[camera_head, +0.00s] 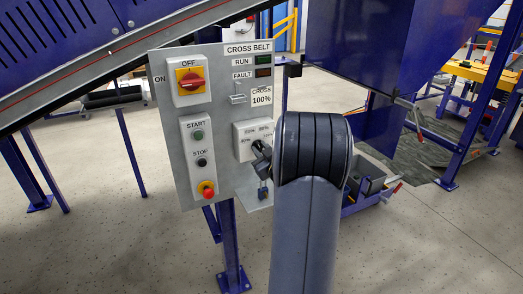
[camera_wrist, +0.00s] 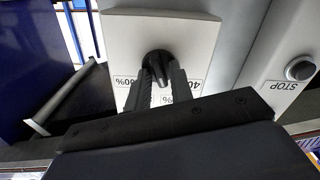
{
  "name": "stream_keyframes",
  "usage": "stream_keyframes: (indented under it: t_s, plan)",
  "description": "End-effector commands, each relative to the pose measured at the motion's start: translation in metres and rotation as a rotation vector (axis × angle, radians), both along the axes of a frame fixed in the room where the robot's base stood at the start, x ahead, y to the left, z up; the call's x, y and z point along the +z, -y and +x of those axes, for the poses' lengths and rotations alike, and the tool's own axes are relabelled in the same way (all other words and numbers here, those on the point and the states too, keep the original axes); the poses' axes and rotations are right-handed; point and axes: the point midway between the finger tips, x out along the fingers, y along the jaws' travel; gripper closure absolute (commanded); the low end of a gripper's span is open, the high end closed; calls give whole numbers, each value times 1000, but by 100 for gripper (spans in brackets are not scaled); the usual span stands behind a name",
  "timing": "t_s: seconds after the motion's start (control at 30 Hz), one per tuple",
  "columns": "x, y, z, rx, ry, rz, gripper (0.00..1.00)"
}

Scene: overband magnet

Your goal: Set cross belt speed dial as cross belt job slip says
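The cross belt slip (camera_head: 262,97) on the grey control panel (camera_head: 223,180) reads "CROSS 100%". Below it is the white dial plate (camera_head: 243,131) with percent labels, partly hidden by my arm. My gripper (camera_head: 262,152) is at this plate in the head view. In the wrist view the black dial knob (camera_wrist: 157,57) stands on the plate (camera_wrist: 120,35), with my gripper's (camera_wrist: 160,72) fingers on either side of it, apparently closed against it. Labels show upside down around the knob, partly covered by the fingers. Which mark the dial points at cannot be made out.
The panel also carries a red-yellow ON/OFF switch (camera_head: 190,81), green START (camera_head: 198,135) and black STOP (camera_head: 202,162) buttons and a red emergency knob (camera_head: 207,189). RUN and FAULT lamps (camera_head: 263,66) sit at the top right. A conveyor (camera_head: 130,40) runs behind.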

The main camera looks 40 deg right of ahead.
Motion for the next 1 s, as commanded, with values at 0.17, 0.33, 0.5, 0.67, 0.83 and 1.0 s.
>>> stream_keyframes:
  t_s: [0.17,0.33,0.5,0.67,0.83,1.0]
  plan:
    - [0,0,0,0,0,0,93]
    - [0,0,0,0,0,0,100]
    - [0,0,0,0,1,3,100]
    - [0,0,0,0,7,29,100]
    - [1,0,0,0,25,104,100]
    - [1,1,0,0,55,229,100]
